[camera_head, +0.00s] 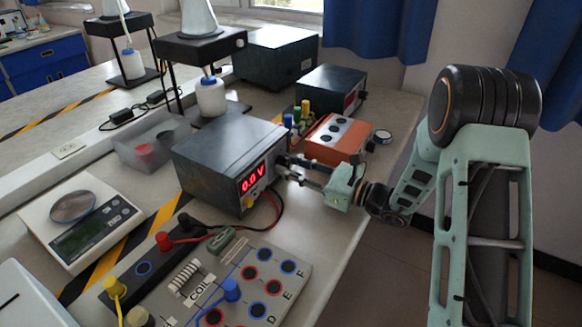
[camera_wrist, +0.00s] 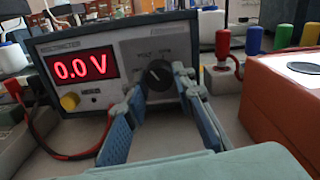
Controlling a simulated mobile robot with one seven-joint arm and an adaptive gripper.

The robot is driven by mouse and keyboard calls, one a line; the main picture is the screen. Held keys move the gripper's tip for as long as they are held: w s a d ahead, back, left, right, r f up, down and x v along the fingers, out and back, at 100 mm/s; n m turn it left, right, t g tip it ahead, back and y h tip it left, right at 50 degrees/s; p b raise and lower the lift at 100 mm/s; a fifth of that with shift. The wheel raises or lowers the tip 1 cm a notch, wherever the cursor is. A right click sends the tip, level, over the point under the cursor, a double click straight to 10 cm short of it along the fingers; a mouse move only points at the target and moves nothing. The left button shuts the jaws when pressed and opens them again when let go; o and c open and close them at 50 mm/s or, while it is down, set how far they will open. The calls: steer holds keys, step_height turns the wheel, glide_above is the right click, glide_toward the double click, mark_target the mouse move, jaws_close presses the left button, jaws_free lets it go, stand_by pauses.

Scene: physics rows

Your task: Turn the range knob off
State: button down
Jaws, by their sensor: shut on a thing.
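The voltmeter (camera_head: 215,160) is a dark grey box on the bench with a red display reading 0.0 V. In the wrist view its front panel (camera_wrist: 130,45) faces me. The round black range knob (camera_wrist: 157,74) sits right of the display, with its white pointer line tilted. In the head view my gripper (camera_head: 281,168) reaches the panel from the right, and the knob is hidden there.
An orange box (camera_head: 335,139) stands close to the right of my gripper. A yellow knob (camera_wrist: 69,101) and red and black leads are at the panel's lower left. The bench edge is to the right.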

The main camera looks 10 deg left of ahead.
steer(key=n+b, duration=0.1)
steer(key=b, duration=0.1)
steer(key=n+b, duration=0.4)
steer(key=shift+d+f, duration=0.1)
steer(key=shift+f, duration=0.2)
steer(key=n+b, duration=0.2)
steer(key=b, duration=0.2)
steer(key=shift+w+r+n, duration=0.1)
steer(key=shift+n, duration=0.3)
steer(key=shift+r+n+b, duration=0.15)
steer(key=shift+n+b, duration=0.65)
steer(key=shift+b, duration=0.3)
steer(key=c, duration=1.6)
jaws_free()
steer(key=shift+r, duration=0.1)
steer(key=v, duration=1.2)
